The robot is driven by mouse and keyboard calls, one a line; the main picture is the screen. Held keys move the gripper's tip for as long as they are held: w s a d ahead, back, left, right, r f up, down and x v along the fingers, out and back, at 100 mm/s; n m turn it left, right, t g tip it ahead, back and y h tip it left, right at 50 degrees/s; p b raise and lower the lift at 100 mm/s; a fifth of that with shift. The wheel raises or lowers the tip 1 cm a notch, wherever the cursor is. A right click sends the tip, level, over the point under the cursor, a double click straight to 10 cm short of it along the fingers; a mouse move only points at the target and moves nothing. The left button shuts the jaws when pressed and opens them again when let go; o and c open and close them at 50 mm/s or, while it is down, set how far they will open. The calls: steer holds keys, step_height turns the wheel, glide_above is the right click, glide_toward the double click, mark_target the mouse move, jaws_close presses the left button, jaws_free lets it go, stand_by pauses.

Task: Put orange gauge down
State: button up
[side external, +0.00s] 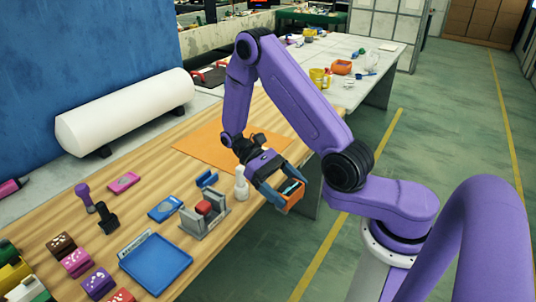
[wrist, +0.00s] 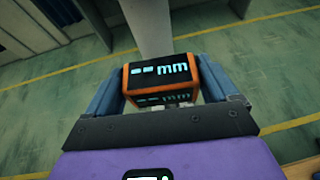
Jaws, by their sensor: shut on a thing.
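The orange gauge (wrist: 158,78) is a small box with an orange frame, a dark face and a lit "-- mm" display. My gripper (wrist: 160,98) is shut on it, with one blue-grey finger on each side. In the side external view, my gripper (side external: 280,196) holds the orange gauge (side external: 293,203) at the front edge of the wooden table (side external: 150,160), and it looks to be out over the floor. The wrist view shows green floor behind the gauge.
An orange mat (side external: 205,146) lies on the table behind my gripper. A white bottle (side external: 241,185) and a grey stand with a red part (side external: 204,210) are left of the gripper. A blue tray (side external: 155,262) is nearer the camera. A white roll (side external: 125,110) lies at the back.

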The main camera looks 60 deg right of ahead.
steer(key=w+d+r+n+t+h, duration=0.1)
steer(key=d+r+n+t+h, duration=0.15)
steer(key=d+n+h, duration=0.95)
steer(key=w+d+r+n+t+h, duration=0.25)
steer(key=w+d+n+t, duration=0.35)
steer(key=w+d+t, duration=0.3)
steer(key=shift+t+h, duration=0.25)
steer(key=shift+t, duration=0.2)
steer(key=w+d+f, duration=0.1)
steer(key=w+f, duration=0.2)
steer(key=w, duration=0.1)
steer(key=w+d+f, duration=0.2)
steer(key=w+f, duration=0.1)
steer(key=w, duration=0.1)
steer(key=w+d+f, duration=0.2)
steer(key=w+f, duration=0.2)
steer(key=w, duration=0.1)
steer(key=shift+d, duration=0.25)
steer(key=shift+w+d+f, duration=0.1)
steer(key=shift+f, duration=0.2)
steer(key=shift+w+f, duration=0.1)
steer(key=shift+f, duration=1.4)
steer(key=shift+f, duration=0.6)
